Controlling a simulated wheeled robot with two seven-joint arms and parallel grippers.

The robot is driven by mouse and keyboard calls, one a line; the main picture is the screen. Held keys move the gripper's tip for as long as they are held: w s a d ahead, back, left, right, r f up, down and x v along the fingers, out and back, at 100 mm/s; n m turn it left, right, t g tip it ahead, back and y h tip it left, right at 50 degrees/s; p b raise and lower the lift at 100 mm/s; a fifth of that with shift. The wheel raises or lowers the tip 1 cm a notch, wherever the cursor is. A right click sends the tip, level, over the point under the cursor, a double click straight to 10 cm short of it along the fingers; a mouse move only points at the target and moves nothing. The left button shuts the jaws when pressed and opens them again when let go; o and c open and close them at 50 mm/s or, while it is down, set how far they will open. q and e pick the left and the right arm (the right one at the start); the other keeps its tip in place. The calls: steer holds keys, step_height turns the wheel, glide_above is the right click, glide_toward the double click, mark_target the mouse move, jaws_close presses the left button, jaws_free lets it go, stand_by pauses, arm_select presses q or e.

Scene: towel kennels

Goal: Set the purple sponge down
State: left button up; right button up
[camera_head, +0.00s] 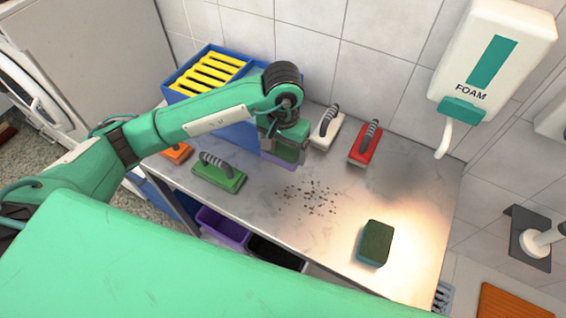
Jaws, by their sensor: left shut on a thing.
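My left gripper (284,138) reaches over the back of the grey counter (260,196), pointing down in front of the blue crate. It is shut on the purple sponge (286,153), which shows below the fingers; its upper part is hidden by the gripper. I cannot tell whether the sponge touches the counter. A second sponge, dark green on top with a teal side (376,243), lies at the counter's front right. My right gripper is not in view.
A blue crate with yellow slats (207,73) stands at the back left. White (325,131), red (364,146), green (218,174) and orange (177,153) brushes lie on the counter. Dark specks (308,197) mark its middle. A purple bin (222,227) sits below. The counter's right side is mostly free.

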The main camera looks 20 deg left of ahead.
arm_select(q)
steer(key=p, duration=0.1)
glide_above(283, 175)
step_height(283, 175, down, 5)
steer(key=shift+r, duration=0.1)
step_height(283, 175, down, 4)
steer(key=shift+d+r+p, duration=0.1)
steer(key=shift+r+p, duration=0.1)
steer(key=shift+p, duration=0.35)
steer(key=shift+f, duration=0.25)
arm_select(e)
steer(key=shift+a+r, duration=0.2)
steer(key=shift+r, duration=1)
arm_select(q)
steer(key=shift+f+b, duration=0.2)
steer(key=shift+b, duration=0.15)
steer(key=o, duration=0.8)
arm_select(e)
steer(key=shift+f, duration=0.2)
arm_select(q)
steer(key=shift+r, duration=0.1)
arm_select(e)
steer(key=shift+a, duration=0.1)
